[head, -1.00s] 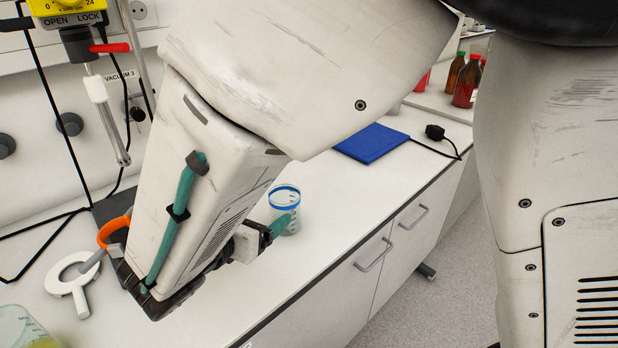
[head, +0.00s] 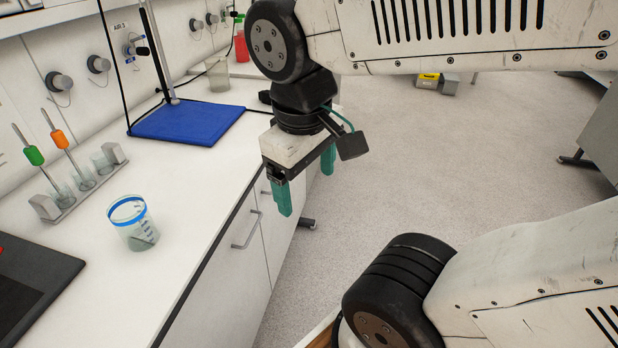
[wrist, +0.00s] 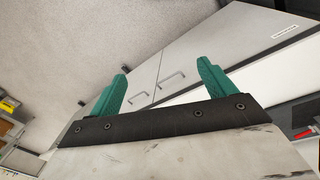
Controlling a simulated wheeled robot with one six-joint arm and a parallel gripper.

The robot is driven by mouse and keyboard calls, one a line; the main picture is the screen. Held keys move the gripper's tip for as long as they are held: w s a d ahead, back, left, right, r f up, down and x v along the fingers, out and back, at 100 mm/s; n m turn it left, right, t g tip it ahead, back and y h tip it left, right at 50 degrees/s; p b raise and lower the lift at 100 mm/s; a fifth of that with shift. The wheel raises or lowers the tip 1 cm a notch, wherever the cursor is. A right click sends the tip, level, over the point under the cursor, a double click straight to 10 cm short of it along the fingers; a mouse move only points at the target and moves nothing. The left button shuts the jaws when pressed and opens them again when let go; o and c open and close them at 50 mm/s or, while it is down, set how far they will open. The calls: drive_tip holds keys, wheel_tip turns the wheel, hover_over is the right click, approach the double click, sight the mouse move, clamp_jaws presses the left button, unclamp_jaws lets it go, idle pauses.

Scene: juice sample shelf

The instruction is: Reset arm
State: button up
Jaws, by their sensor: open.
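My gripper (head: 306,186) hangs from my arm past the front edge of the bench, over the floor. Its two green fingers point down and stand apart with nothing between them. In the wrist view my gripper (wrist: 162,88) also shows both green fingers spread and empty, with cabinet doors beyond them. A clear beaker with a blue rim (head: 136,226) stands upright on the white bench (head: 190,190), to the left of my gripper and apart from it.
A blue mat (head: 188,124) with a stand lies further back on the bench. A rack (head: 75,190) with green and orange tools stands at the wall. A black device (head: 35,285) is at near left. A red bottle (head: 241,40) stands far back. Cabinet handles (head: 247,230) stick out; the floor is open.

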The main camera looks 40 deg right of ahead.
drive_tip(key=shift+s+a+r+m+t+y, duration=0.2)
drive_tip(key=shift+s+m+t+y, duration=0.3)
drive_tip(key=shift+m, duration=0.4)
drive_tip(key=shift+s, duration=0.1)
idle(0.5)
